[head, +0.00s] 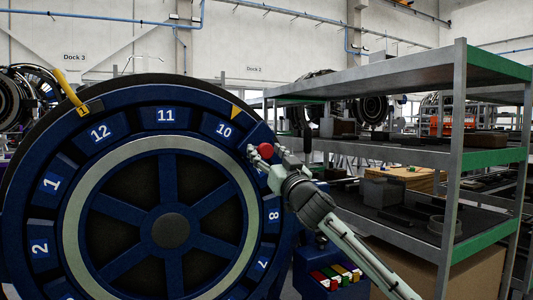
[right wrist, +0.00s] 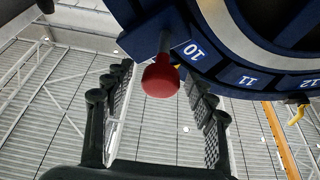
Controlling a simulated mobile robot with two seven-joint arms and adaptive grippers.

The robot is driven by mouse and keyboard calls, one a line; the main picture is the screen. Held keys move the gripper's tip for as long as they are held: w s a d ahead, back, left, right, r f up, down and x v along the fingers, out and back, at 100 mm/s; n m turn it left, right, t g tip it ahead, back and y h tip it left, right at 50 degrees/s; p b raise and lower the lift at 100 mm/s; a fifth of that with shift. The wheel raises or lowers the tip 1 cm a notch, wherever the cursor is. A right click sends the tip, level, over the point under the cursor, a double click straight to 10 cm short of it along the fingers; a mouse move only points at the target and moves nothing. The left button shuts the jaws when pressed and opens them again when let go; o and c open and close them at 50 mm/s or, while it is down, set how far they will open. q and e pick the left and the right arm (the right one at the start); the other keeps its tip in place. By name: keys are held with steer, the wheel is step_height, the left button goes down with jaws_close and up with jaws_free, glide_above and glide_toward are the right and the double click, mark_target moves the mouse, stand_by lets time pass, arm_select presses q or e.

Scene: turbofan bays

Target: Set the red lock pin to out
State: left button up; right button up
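The red lock pin (head: 265,150) is a round red knob at the right rim of the big blue numbered wheel (head: 62,163), near the 10. In the right wrist view the red knob (right wrist: 161,78) hangs on a dark stem below a blue block beside the 10. My right gripper (head: 262,161) is at the knob. In the right wrist view its two black fingers are open, one on each side of the knob, with visible gaps. Whether the pin is in or out cannot be told. My left gripper is not in view.
A yellow handle (head: 70,88) sticks up from the wheel's upper left rim. A yellow pointer (head: 236,111) sits near the 10. Grey shelving (head: 455,165) with green edges stands close on the right. A box of coloured items (head: 335,276) is low, below my right arm.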

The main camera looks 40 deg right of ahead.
steer(key=v, duration=1.2)
steer(key=shift+w, duration=0.1)
step_height(320, 180, down, 25)
steer(key=w+d+g, duration=0.2)
steer(key=w+g, duration=0.1)
steer(key=g, duration=0.3)
steer(key=s+a+f+g, duration=0.2)
steer(key=f, duration=0.7)
steer(key=s+a+f+g, duration=0.2)
steer(key=s+f+g, duration=0.1)
steer(key=f, duration=0.6)
steer(key=s+a+f+n+g+y, duration=0.1)
steer(key=s+a+f+g, duration=0.1)
steer(key=s+a+f, duration=0.3)
steer(key=s+a+f+n+g+y, duration=0.1)
steer(key=s+a+f+g, duration=0.2)
steer(key=s+a+f, duration=0.3)
steer(key=s+a+f+n+g+y, duration=0.1)
steer(key=s+a+f, duration=0.5)
steer(key=f, duration=1.1)
steer(key=s+n+g, duration=0.1)
steer(key=s+g, duration=0.1)
steer(key=s, duration=0.2)
steer(key=shift+s+y, duration=0.4)
